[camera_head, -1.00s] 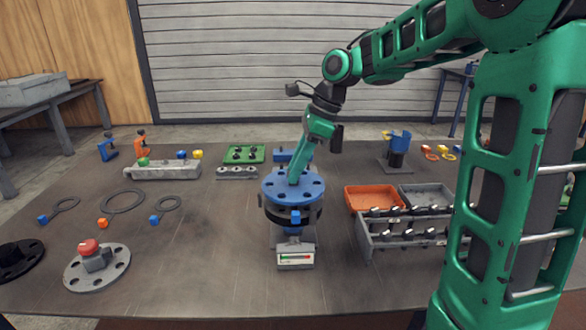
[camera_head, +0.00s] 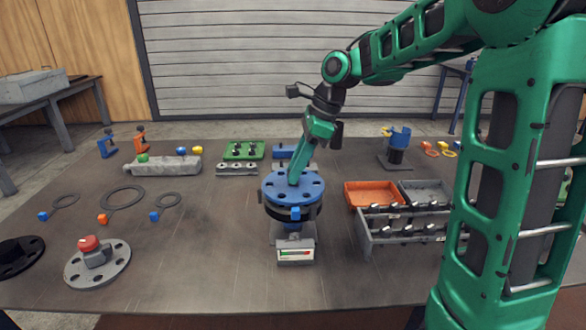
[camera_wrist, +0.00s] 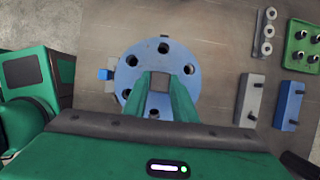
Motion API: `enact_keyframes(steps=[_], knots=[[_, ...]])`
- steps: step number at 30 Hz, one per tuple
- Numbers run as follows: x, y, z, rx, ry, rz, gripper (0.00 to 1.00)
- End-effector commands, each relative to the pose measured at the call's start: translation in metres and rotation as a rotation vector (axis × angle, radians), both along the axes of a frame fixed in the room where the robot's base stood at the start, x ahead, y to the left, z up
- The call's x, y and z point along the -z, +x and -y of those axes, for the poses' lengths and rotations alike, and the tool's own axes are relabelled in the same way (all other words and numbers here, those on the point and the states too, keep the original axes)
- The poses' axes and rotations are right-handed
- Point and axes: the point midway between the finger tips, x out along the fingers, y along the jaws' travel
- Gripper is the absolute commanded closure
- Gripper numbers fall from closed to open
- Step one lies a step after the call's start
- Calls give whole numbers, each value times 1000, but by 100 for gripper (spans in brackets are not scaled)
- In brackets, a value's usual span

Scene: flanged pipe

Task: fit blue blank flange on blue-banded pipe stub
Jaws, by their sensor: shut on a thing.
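The blue blank flange (camera_head: 312,187) is a round disc with several bolt holes. It lies flat over the top of a dark pipe stub flange (camera_head: 291,213) that stands on a grey base in the middle of the table. A blue tag (camera_head: 295,213) shows at the front edge. My gripper (camera_head: 292,181) is shut on the grip at the middle of the blue flange. In the wrist view my fingers (camera_wrist: 160,88) close on a square block at the flange's centre. Whether the flange touches the stub, and whether the holes line up, I cannot tell.
A grey bolt rack (camera_head: 405,233) and an orange bin (camera_head: 372,193) stand to the right. A red-knobbed flange (camera_head: 97,266) and several gasket rings (camera_head: 122,197) lie at left. A blue-topped stand (camera_head: 398,150) is at back right. The front middle is clear.

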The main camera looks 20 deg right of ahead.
Motion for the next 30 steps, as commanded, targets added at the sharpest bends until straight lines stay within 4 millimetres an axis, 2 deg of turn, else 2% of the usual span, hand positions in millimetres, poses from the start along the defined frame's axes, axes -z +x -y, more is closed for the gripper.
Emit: enact_keyframes(steps=[25,26,27,28,30], knots=[[8,0,-1,-1,1,2,100],[8,0,-1,-1,1,2,71],[8,0,-1,-1,1,2,61],[8,0,-1,-1,1,2,54],[9,0,-1,-1,0,1,54]])
